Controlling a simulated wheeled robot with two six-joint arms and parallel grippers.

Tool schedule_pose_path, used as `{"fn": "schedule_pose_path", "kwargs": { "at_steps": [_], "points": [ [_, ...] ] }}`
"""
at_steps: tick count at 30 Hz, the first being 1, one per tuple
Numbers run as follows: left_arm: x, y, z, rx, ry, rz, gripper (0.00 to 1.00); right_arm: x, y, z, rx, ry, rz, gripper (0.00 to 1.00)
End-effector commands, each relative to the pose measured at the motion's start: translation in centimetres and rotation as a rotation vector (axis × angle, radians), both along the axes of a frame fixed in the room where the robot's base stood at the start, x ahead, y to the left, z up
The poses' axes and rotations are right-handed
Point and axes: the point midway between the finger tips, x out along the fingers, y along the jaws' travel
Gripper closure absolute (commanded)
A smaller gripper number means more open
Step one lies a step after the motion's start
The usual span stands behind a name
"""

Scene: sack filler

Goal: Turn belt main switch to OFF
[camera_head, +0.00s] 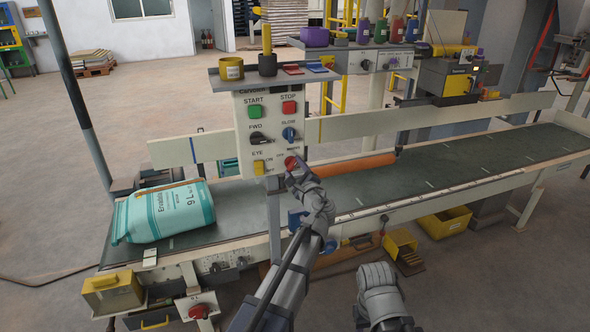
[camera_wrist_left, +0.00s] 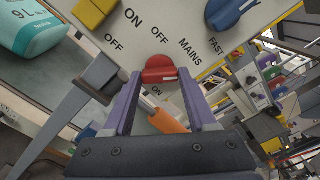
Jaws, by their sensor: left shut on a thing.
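The control panel (camera_head: 243,130) stands over the belt. My left gripper (camera_head: 293,170) is shut on this knob. Which mark the knob points to, I cannot tell. My right arm's end (camera_head: 378,283) shows low in the head view, away from the panel; its fingers cannot be made out.
A yellow EYE switch (camera_head: 259,167), a blue SLOW/FAST knob (camera_head: 289,134), a black FWD knob (camera_head: 259,138) and green (camera_head: 254,111) and red (camera_head: 289,107) buttons are close by. A teal sack (camera_head: 167,211) lies on the belt (camera_head: 448,168). A post (camera_head: 273,215) stands below the panel.

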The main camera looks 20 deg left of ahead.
Motion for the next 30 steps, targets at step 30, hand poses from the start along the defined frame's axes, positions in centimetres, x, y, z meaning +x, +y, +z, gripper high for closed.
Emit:
{"fn": "schedule_pose_path", "kwargs": {
  "at_steps": [30],
  "points": [
    [-0.02, -0.01, -0.04, -0.535, -0.36, 0.0, 0.98, 0.0, 0.0, -0.02, 0.0, 0.0, 0.0, 0.5]
  ]
}}
